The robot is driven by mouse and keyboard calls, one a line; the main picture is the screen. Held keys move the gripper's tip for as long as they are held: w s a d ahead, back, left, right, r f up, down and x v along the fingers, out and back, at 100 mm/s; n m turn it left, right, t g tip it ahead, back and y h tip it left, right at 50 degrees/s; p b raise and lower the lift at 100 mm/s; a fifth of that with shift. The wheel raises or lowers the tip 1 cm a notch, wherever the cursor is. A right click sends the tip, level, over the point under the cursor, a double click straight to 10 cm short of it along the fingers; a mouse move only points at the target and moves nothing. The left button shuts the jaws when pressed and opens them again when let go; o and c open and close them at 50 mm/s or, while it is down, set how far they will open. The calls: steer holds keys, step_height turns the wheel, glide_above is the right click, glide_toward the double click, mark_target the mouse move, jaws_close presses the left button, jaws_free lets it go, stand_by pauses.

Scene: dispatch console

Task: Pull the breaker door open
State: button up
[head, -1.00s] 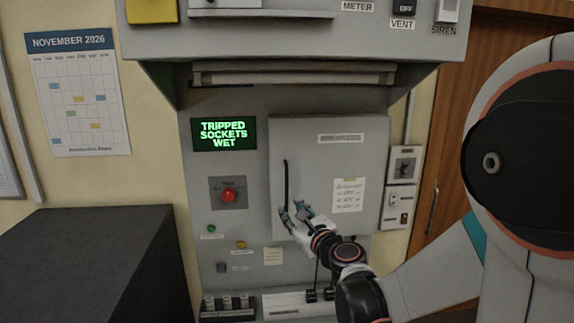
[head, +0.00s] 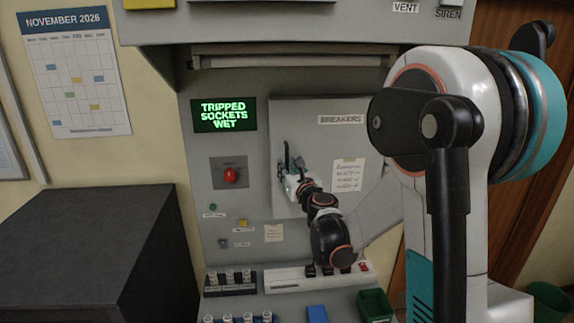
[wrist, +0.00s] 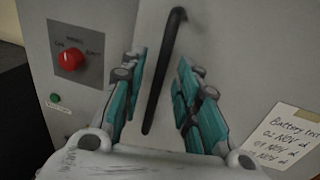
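The breaker door (head: 300,125) is a grey panel labelled BREAKERS, and it looks shut. Its handle is a black vertical bar (wrist: 163,75) near the door's left edge, and its upper part shows in the head view (head: 287,157). My gripper (head: 290,178) is at the handle. In the wrist view my gripper (wrist: 160,85) has its teal fingers spread, one on each side of the bar. A gap shows between the bar and each finger. The lower part of the handle is hidden by my gripper in the head view.
A red knob (head: 230,175) is left of the door, below a green-lit display (head: 224,114). A paper note (head: 348,175) is on the door. A dark cabinet (head: 85,245) stands at left.

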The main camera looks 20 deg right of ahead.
steer(key=shift+w, duration=0.9)
jaws_close()
